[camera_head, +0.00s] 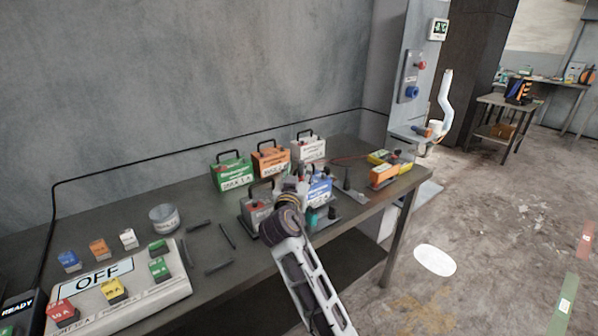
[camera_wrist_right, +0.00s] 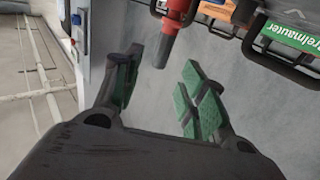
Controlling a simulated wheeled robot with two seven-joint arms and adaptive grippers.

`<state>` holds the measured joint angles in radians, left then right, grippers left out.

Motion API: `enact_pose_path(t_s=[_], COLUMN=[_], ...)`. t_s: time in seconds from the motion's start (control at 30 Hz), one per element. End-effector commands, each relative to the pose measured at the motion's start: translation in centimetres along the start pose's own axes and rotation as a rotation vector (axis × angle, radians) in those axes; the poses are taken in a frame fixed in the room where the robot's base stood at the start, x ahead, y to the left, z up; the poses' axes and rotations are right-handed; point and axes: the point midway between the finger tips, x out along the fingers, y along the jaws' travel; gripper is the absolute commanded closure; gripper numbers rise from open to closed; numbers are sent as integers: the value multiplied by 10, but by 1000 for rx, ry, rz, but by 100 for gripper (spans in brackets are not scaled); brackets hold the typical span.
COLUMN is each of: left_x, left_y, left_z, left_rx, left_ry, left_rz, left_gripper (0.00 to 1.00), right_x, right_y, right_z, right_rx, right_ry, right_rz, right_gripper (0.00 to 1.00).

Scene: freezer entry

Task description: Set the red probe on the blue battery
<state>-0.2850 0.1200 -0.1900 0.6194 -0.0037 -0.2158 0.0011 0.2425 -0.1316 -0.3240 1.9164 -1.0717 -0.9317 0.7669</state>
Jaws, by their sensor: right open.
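The blue battery (camera_head: 319,191) stands on the dark workbench, partly hidden behind my right gripper (camera_head: 296,184). In the right wrist view my right gripper (camera_wrist_right: 160,88) is open, with green pads on its fingers and nothing between them. The red probe (camera_wrist_right: 176,20), with a dark lower end, shows just beyond the fingertips near the top of that view, apart from the pads. I cannot make the probe out clearly in the head view, and I cannot tell whether it touches the battery. My left gripper is not in view.
Green (camera_head: 231,172), orange (camera_head: 270,160) and white (camera_head: 308,149) handled batteries stand along the wall. A grey battery (camera_head: 257,207) is left of my gripper. A control panel (camera_head: 120,292) fills the left front. A yellow-orange tool (camera_head: 383,175) lies near the right end.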

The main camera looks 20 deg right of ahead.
Motion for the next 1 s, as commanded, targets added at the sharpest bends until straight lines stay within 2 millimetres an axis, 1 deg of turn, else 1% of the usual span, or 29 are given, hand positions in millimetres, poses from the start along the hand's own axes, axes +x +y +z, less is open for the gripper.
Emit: enact_pose_path(t_s=[0.03, 0.1, 0.3, 1.0], left_x=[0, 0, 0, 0], left_y=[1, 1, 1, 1], left_z=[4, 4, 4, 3], left_rx=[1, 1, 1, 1], left_ry=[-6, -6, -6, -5], left_rz=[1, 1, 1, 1], left_gripper=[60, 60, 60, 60], right_x=[-4, -8, -15, -15], right_y=[0, 0, 0, 0], right_z=[1, 0, 1, 0], right_rx=[1, 2, 1, 0], right_ry=[-2, -2, -2, -1], right_rz=[-1, -1, 0, 0], right_gripper=[58, 58, 58, 58])
